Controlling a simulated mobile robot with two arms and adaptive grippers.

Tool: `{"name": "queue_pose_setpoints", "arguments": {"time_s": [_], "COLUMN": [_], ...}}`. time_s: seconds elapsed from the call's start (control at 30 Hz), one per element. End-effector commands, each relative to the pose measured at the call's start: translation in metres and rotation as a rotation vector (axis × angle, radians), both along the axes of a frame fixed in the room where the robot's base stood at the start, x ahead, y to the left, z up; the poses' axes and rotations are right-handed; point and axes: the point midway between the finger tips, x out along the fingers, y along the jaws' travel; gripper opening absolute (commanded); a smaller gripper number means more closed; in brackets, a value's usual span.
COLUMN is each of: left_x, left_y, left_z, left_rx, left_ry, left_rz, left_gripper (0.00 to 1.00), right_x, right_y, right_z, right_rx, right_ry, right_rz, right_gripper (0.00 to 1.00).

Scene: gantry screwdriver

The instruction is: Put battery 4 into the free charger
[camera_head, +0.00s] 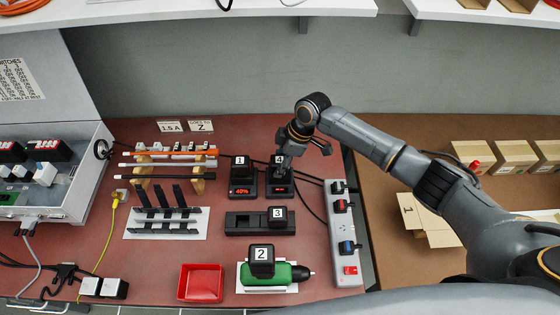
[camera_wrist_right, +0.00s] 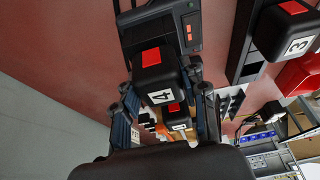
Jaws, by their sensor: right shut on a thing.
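Battery 4 (camera_head: 279,160) is a black block with a white number label, at the right one of two chargers. My right gripper (camera_head: 291,151) is above it and shut on it. In the right wrist view battery 4 (camera_wrist_right: 158,80) sits between the two fingers, against the black charger (camera_wrist_right: 185,30) with its small orange lights. The charger (camera_head: 280,187) also shows in the head view with a small lit display. Whether the battery is fully seated I cannot tell. My left gripper is not in view.
Battery 1 (camera_head: 241,163) stands in the left charger (camera_head: 242,188), which reads 40%. Battery 3 (camera_head: 278,214) is in a black holder in front. Battery 2 (camera_head: 261,256) is on a green screwdriver. A power strip (camera_head: 345,225) lies right; a red tray (camera_head: 201,283) is front left.

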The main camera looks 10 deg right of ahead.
Motion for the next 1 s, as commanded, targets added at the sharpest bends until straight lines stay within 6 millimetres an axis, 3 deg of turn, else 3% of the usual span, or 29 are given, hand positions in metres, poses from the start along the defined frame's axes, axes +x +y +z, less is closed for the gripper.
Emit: {"name": "queue_pose_setpoints", "arguments": {"time_s": [0.23,0.27,0.37,0.73,1.0], "left_x": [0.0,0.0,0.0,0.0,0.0], "left_y": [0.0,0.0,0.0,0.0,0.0], "left_z": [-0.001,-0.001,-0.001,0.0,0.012], "left_rx": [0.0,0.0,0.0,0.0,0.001], "left_ry": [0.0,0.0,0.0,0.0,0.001], "left_rz": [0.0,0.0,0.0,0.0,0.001], "left_gripper": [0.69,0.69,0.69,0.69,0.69], "right_x": [0.0,0.0,0.0,0.0,-0.001], "right_y": [0.0,0.0,0.0,0.0,-0.004], "right_z": [-0.001,-0.001,-0.001,0.0,0.012], "right_rx": [0.001,0.001,0.001,0.0,0.0], "right_ry": [-0.001,-0.001,-0.001,0.0,0.0], "right_rz": [0.0,0.0,0.0,0.0,0.0], "right_gripper": [0.02,0.47,0.67,0.69,0.69]}}
